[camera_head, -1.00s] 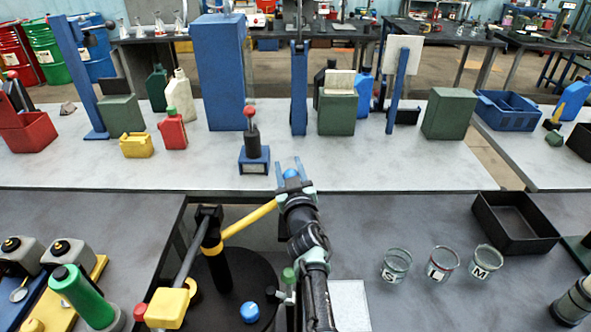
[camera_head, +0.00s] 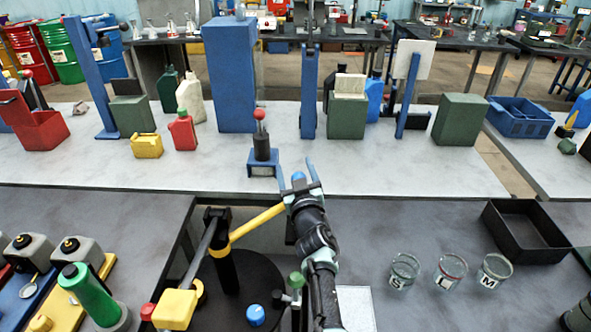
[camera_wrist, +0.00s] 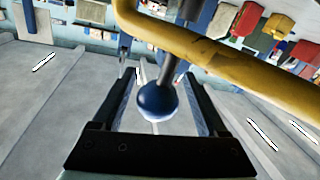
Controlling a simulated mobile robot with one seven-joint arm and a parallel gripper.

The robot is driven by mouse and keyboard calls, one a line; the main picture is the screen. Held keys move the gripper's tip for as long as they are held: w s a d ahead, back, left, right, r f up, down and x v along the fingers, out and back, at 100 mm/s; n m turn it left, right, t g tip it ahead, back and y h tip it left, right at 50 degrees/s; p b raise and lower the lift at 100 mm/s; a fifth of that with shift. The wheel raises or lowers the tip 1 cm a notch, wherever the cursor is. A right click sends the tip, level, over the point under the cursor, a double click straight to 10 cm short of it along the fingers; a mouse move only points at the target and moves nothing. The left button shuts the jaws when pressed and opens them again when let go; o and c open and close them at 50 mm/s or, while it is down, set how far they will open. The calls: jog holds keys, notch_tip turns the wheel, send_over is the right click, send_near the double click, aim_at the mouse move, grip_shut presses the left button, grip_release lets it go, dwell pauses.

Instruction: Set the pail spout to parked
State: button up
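A black pail (camera_head: 218,300) stands below the table level, with a dark upright post. A yellow spout pipe (camera_head: 257,222) runs from the post up and right towards my gripper (camera_head: 297,178). In the wrist view the yellow pipe (camera_wrist: 215,55) crosses the top. A blue ball knob (camera_wrist: 157,103) on a dark stem sits between the two fingers of my gripper (camera_wrist: 160,105), with a gap on each side. The knob (camera_head: 298,177) also shows between the fingertips in the head view. The fingers are open and not closed on it. The pipe's far end is partly hidden by my arm.
A grey front table (camera_head: 420,225) holds three glass jars (camera_head: 450,270) and a black tray (camera_head: 525,232) to the right. A red-topped lever on a blue base (camera_head: 262,160) stands just beyond my gripper. A green cylinder (camera_head: 92,293) is at left.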

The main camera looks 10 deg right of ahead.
jog(key=shift+s, duration=0.1)
jog(key=shift+s+d+p, duration=0.1)
jog(key=shift+s+p, duration=0.4)
jog(key=shift+p, duration=0.15)
jog(key=s+a+p, duration=0.1)
jog(key=s+p, duration=0.6)
jog(key=s, duration=0.4)
jog(key=shift+s, duration=0.4)
